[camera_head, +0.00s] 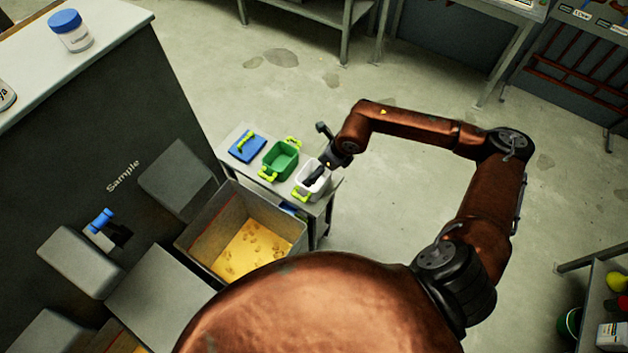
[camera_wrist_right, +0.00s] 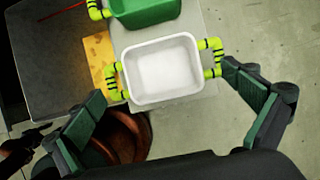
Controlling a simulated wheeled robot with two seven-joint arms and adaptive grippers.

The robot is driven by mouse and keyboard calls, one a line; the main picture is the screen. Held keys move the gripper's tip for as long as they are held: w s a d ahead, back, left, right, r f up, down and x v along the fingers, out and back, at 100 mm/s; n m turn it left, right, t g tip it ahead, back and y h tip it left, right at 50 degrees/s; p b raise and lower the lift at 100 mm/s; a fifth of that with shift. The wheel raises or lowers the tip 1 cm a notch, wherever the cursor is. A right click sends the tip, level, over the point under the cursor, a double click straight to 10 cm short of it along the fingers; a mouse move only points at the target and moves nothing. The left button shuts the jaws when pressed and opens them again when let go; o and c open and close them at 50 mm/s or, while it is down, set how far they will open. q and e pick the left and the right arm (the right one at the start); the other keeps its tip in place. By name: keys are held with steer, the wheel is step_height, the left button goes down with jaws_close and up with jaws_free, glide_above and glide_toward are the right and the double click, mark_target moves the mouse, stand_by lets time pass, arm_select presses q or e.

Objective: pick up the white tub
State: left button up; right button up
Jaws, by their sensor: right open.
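The white tub (camera_head: 311,178) stands upright on a small grey table, with yellow-green handles on two sides. In the right wrist view the white tub (camera_wrist_right: 163,72) is seen from above and looks empty. My right gripper (camera_head: 322,172) is over the tub in the head view, partly hiding it. In the wrist view its two fingers (camera_wrist_right: 160,97) are spread wide, one on each side of the tub, with nothing held. The right finger is close to the right handle; I cannot tell whether it touches. My left gripper is not in view.
A green tub (camera_head: 281,161) stands beside the white one, with a blue lid-like piece (camera_head: 247,148) farther left on the small table (camera_head: 229,143). A grey bin (camera_head: 200,232) with yellow contents stands in front. Open floor lies right of the table.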

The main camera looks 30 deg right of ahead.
glide_above(314, 185)
step_height(314, 185, down, 8)
steer(key=shift+r+b, duration=0.2)
steer(key=shift+b, duration=0.15)
steer(key=shift+r, duration=0.1)
steer(key=c, duration=1.1)
